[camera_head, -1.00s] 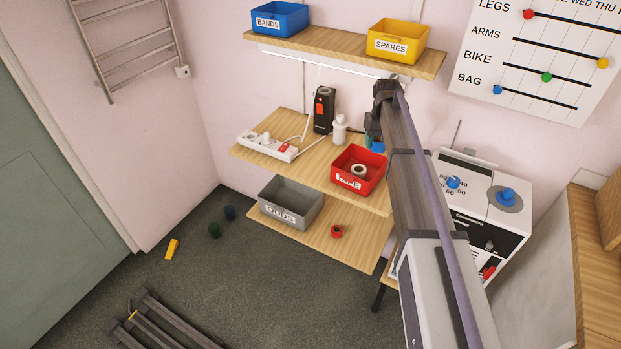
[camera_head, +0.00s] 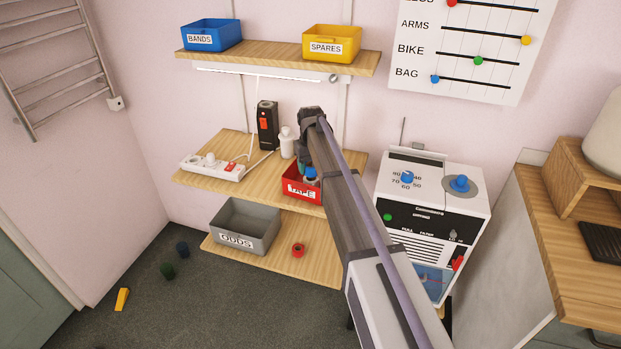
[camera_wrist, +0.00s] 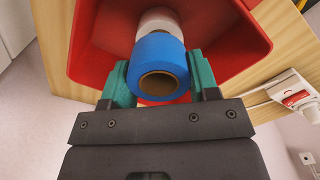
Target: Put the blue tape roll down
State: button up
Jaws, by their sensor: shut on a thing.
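The blue tape roll (camera_wrist: 158,52) is between the two green fingers of my gripper (camera_wrist: 158,70), which is shut on it. In the wrist view the roll's open core faces the camera. The red bin (camera_wrist: 225,68) labelled TAPE lies beyond it, and a white roll (camera_wrist: 158,18) in the bin shows behind the blue one. In the head view the red bin (camera_head: 300,194) stands on the middle shelf, with the blue roll (camera_head: 311,173) at its opening. My arm hides the bin's right part. I cannot tell whether the rolls touch.
A white power strip (camera_head: 212,167), a black device (camera_head: 267,126) and a white bottle (camera_head: 287,143) stand left of and behind the bin. A grey ODDS bin (camera_head: 248,228) and a red roll (camera_head: 298,250) are on the shelf below. Blue (camera_head: 211,35) and yellow (camera_head: 331,44) bins stand above.

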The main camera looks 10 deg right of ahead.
aim_at(310, 163)
jog(key=shift+f+b, duration=0.4)
jog(key=shift+f, duration=0.8)
jog(key=o, duration=0.9)
jog(key=shift+r, duration=0.1)
notch_tip(310, 163, up, 13)
jog(key=p, duration=1.3)
jog(key=s+m, duration=0.2)
jog(key=s, duration=3.4)
jog(key=shift+s+f, duration=0.25)
jog(key=shift+s, duration=0.05)
jog(key=shift+a, duration=0.1)
